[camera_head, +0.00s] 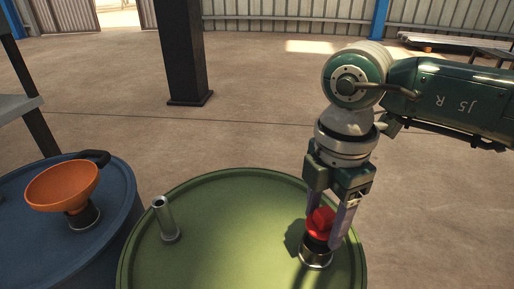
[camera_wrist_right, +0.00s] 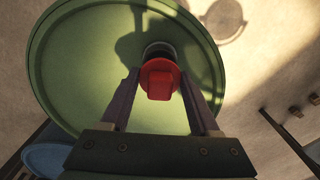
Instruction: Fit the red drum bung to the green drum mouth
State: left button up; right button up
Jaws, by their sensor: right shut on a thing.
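The red drum bung (camera_head: 320,219) is between the fingers of my right gripper (camera_head: 326,228), which is shut on it. The bung is over the drum mouth (camera_head: 316,258), a short metal-rimmed neck near the right side of the green drum's top (camera_head: 235,225). A dark part shows between the red top and the rim; I cannot tell whether the bung is seated or just above. In the right wrist view the bung (camera_wrist_right: 160,79) covers part of the dark mouth (camera_wrist_right: 158,50), and the fingers flank it. My left gripper is not in view.
A metal pipe stub (camera_head: 165,219) stands on the green drum's top, left of the mouth. A blue drum (camera_head: 115,200) at the left carries an orange funnel (camera_head: 62,187). A dark column (camera_head: 182,55) stands behind. The floor between is clear.

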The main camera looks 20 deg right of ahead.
jog(key=shift+f, duration=0.1)
jog(key=shift+f+b, duration=0.9)
jog(key=shift+f, duration=0.3)
jog(key=shift+r, duration=0.1)
jog(key=shift+p, duration=0.3)
